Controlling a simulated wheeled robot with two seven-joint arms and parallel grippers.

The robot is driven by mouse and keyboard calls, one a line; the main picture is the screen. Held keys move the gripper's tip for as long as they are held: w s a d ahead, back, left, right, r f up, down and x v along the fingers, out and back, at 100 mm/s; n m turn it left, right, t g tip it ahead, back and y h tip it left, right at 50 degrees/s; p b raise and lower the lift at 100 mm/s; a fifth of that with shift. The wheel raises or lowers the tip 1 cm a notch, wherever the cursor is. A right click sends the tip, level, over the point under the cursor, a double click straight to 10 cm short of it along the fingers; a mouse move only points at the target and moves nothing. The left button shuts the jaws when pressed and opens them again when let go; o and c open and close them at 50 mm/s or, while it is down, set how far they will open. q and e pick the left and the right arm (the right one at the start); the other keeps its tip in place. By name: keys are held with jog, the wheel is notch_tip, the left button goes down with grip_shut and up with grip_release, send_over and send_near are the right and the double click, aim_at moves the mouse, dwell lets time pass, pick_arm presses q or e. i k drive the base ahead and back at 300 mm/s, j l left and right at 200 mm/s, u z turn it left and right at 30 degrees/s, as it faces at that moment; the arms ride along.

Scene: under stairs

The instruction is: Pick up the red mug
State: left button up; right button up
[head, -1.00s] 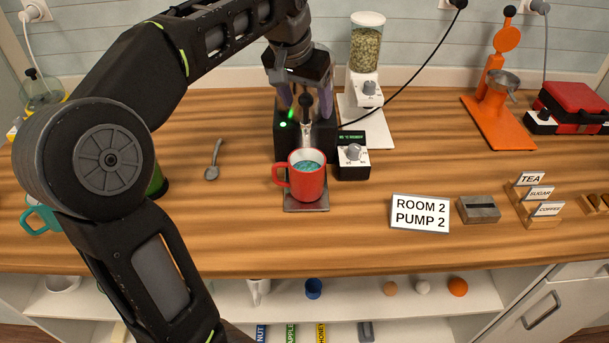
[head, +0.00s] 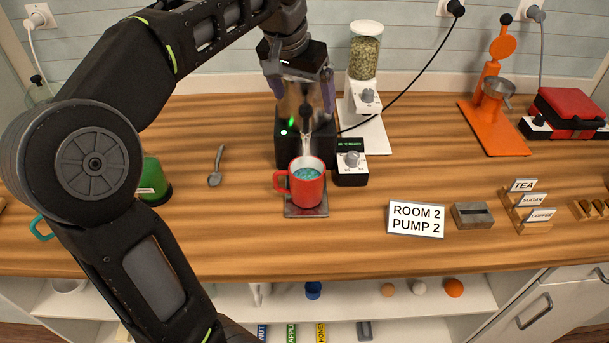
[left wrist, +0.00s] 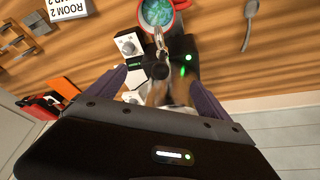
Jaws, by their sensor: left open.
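The red mug (head: 308,193) stands upright on a dark drip plate (head: 306,212), below a black dispenser (head: 288,152) with a green light. Blue-green liquid shows inside it, and its handle points left in the head view. My left gripper (head: 302,100) is open above the dispenser, behind and above the mug, not touching it. In the left wrist view, the open left gripper (left wrist: 157,78) has the dispenser's spout and black knob between and beyond its fingers. The mug (left wrist: 180,20) is partly cut off at the top edge there. My right gripper is not in view.
A control box (head: 351,168) stands close to the mug's right. A spoon (head: 216,166) lies to the left, and a green container (head: 152,181) stands behind my arm. The counter (head: 250,236) left of and before the mug is clear.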

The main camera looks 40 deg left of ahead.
aim_at(306, 174)
jog(key=k+l, duration=0.8)
jog(key=l, duration=0.15)
